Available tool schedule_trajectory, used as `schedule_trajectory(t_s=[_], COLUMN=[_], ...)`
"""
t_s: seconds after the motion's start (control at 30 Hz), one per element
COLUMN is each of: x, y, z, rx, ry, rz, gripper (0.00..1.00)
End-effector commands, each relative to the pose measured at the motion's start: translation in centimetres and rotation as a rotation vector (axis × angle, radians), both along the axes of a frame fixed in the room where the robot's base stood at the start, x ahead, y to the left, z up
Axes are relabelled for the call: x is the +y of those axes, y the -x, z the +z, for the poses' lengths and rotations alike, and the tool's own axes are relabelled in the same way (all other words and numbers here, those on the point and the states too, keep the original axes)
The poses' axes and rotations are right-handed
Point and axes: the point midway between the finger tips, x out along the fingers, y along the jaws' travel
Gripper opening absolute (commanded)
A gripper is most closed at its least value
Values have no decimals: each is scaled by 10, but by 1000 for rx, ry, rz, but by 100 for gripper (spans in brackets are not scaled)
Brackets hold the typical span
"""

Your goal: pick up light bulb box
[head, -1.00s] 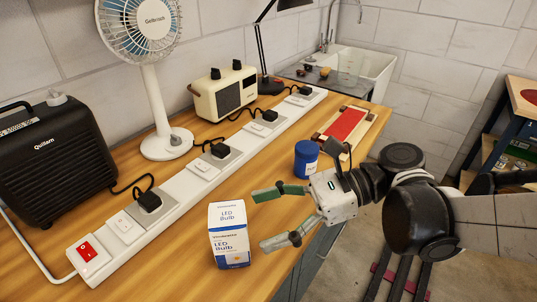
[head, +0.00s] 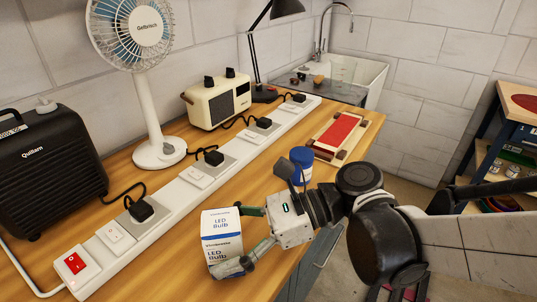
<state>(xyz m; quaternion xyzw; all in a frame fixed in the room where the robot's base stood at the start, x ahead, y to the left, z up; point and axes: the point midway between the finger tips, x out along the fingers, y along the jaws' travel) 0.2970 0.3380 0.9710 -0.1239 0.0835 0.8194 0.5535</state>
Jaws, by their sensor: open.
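The light bulb box (head: 221,232) is a white and blue carton marked "LED Bulb", upright near the front edge of the wooden bench. My gripper (head: 236,238) is open at the box's right side. One green-grey finger is at the near side, overlapping the box's lower front in the picture. The other finger reaches to the box's far right edge and its tip is partly hidden behind it. I cannot tell whether either finger touches the box.
A long white power strip (head: 118,238) with plugs runs along the bench behind the box. A blue jar (head: 302,160) stands close beyond my gripper. A fan (head: 150,95), black heater (head: 45,165) and cream radio (head: 218,100) stand at the back.

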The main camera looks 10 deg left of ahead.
Motion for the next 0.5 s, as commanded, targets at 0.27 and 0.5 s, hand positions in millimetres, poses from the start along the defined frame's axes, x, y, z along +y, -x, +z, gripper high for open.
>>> schedule_trajectory(t_s=[0.27, 0.5], x=[0, 0], y=[0, 0], z=[0, 0], rx=[0, 0], ry=[0, 0], rz=[0, 0], gripper=[43, 18])
